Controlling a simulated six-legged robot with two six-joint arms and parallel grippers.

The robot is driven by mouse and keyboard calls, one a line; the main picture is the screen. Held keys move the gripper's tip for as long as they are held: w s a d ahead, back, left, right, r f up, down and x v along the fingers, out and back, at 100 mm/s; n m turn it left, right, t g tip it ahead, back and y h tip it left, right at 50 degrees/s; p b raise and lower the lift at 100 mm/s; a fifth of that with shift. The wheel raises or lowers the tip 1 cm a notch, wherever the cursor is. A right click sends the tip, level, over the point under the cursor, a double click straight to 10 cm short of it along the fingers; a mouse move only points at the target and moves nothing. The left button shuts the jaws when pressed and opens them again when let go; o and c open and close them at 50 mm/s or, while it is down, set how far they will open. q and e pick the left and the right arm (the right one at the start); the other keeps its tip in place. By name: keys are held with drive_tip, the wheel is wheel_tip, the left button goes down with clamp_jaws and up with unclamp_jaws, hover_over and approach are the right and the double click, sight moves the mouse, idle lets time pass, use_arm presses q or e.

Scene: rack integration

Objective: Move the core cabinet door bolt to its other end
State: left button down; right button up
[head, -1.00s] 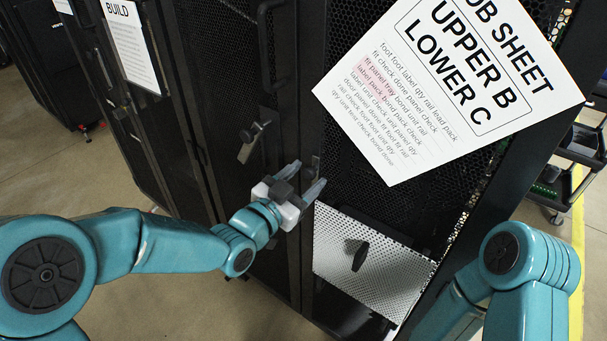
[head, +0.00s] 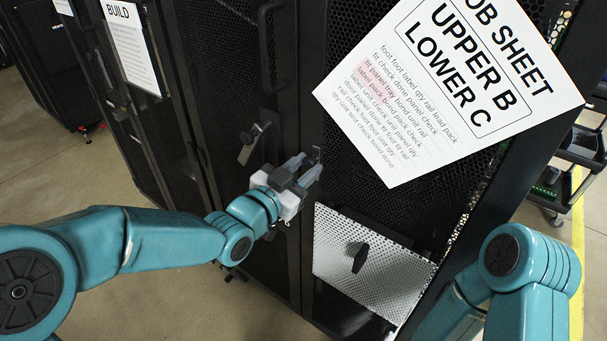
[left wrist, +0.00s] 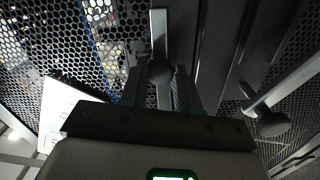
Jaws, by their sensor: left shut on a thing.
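The core cabinet door bolt (left wrist: 159,28) shows in the left wrist view as a grey bar with a round dark knob (left wrist: 160,72) between my fingers. In the head view only a small dark part of the bolt (head: 317,153) shows past the fingertips, at the edge of the mesh cabinet door. My left gripper (head: 307,167) is shut on the bolt's knob; it also shows in the left wrist view (left wrist: 159,88). The rest of the bolt is hidden behind the gripper in the head view. My right gripper is out of view; only its arm shows at lower right.
A similar knobbed latch (head: 254,143) sits on the neighbouring door, left of my gripper. A job sheet (head: 440,85) hangs at upper right, above a perforated light panel with a dark knob (head: 335,250). A dark cart (head: 575,160) stands at far right.

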use_arm(q)
drive_tip(key=c, duration=0.8)
unclamp_jaws()
drive_tip(key=shift+r, duration=0.35)
drive_tip(key=shift+f, duration=0.1)
drive_tip(key=shift+s+a, duration=0.1)
drive_tip(key=shift+a, duration=0.05)
drive_tip(key=b+v, duration=0.2)
drive_tip(key=v, duration=1.4)
drive_tip(key=shift+f, duration=0.15)
